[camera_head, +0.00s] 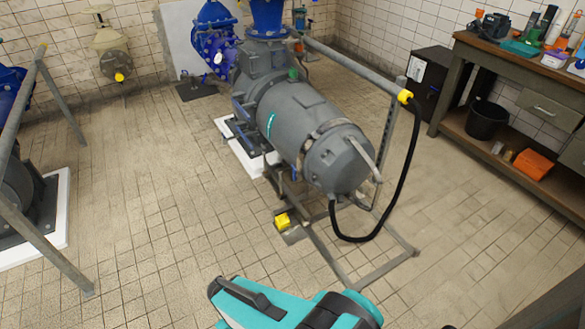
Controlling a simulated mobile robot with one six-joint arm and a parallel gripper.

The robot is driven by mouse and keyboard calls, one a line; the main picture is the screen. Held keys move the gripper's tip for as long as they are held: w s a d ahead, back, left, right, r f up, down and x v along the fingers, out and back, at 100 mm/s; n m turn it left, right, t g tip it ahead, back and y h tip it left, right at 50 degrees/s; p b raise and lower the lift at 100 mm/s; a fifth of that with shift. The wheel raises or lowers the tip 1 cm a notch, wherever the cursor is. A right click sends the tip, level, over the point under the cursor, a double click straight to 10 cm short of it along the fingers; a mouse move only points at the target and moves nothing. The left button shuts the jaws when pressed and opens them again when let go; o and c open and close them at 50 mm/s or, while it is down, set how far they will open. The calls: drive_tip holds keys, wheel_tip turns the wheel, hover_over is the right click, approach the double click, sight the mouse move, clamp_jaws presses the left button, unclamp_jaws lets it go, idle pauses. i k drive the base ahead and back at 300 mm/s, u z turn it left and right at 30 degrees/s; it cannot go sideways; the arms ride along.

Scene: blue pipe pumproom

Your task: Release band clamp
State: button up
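A metal band, which looks like the band clamp (314,138), runs around the grey cylindrical motor (290,112) near its rounded front end. The band appears to sit against the housing. Its fastener is too small to make out, and the underside of the band is hidden. A bent grey bar stands close to the right side of the motor's end. Part of my teal and black arm shows at the bottom edge, well in front of the motor. My gripper is not visible in this view.
A metal rail with yellow fittings and a looping black hose (400,185) passes right of the motor. A frame (345,265) with a yellow piece (282,220) lies low in front. A workbench (500,60) stands at right. Open tiled floor (150,240) lies left.

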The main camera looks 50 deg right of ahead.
sight(294, 170)
drive_tip(key=i, duration=0.85)
drive_tip(key=u, duration=0.05)
